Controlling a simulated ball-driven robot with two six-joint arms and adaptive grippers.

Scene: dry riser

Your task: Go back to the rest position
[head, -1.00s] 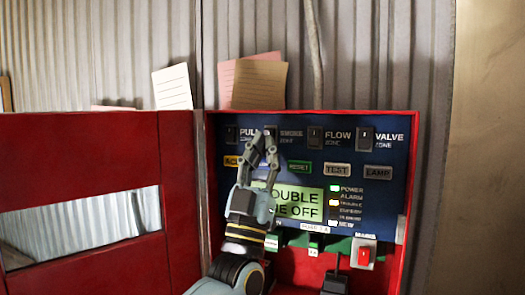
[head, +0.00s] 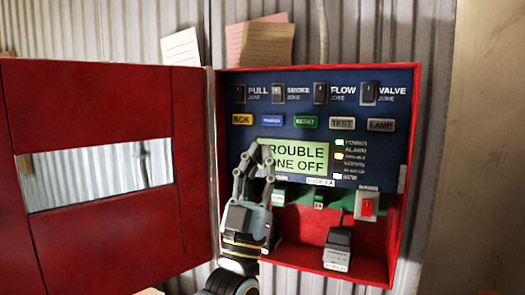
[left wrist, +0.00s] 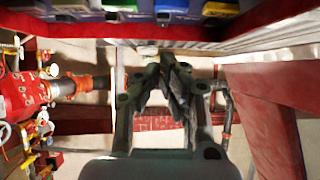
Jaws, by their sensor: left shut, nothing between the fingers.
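My left gripper (head: 255,165) is shut and empty, its fingers pointing up in front of the lower left part of the red alarm panel box (head: 417,150). It overlaps the left edge of the display (head: 300,156), which reads "TROUBLE" and a partly covered "ONE OFF". In the left wrist view the gripper fingers (left wrist: 168,75) come together at the middle with nothing between them. The panel's underside and coloured buttons show along the top of that view. I cannot tell whether the gripper touches the panel. My right gripper is not in view.
The red panel door (head: 90,230) stands open to the left. A black handset-like part (head: 338,242) and a red switch (head: 367,207) are in the box's lower part. Paper notes (head: 266,44) stick up behind the box. Red pipework (left wrist: 25,92) shows in the left wrist view.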

